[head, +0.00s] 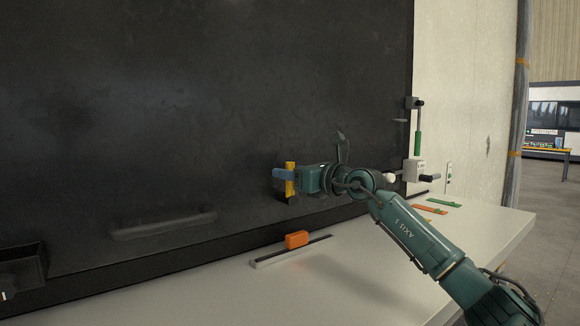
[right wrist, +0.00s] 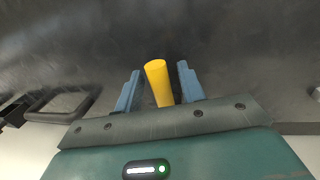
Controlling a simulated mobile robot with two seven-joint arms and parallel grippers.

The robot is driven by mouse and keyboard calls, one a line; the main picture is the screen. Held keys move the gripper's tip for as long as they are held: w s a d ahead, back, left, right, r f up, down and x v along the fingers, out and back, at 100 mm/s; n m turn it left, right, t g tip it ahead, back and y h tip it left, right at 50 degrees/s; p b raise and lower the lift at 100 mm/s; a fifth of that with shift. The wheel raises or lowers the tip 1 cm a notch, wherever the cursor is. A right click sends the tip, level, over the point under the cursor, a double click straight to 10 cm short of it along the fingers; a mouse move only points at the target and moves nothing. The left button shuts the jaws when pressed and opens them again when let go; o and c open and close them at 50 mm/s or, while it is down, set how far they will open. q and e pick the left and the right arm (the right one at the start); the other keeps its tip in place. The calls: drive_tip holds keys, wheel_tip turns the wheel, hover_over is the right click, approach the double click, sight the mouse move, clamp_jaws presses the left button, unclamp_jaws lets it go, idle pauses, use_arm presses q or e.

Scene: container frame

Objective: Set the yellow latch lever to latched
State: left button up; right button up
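The yellow latch lever (head: 290,180) stands upright against the dark panel in the head view. In the right wrist view the yellow lever (right wrist: 158,82) sits between two blue fingers, with a visible gap on each side. My right gripper (head: 284,175) is at the lever, its fingers around it; it also shows in the right wrist view (right wrist: 158,90), open and apart from the lever. The lever's lower end is hidden behind the gripper body in the right wrist view. My left gripper is not in view.
An orange block (head: 297,240) sits on a dark rail on the white table (head: 350,270). A dark handle bar (head: 163,227) is on the panel at left. A green-and-grey fixture (head: 418,145) is at the panel's right edge. Green and orange pieces (head: 431,210) lie at right.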

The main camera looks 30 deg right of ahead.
drive_tip(key=shift+w, duration=0.1)
clamp_jaws()
idle(0.4)
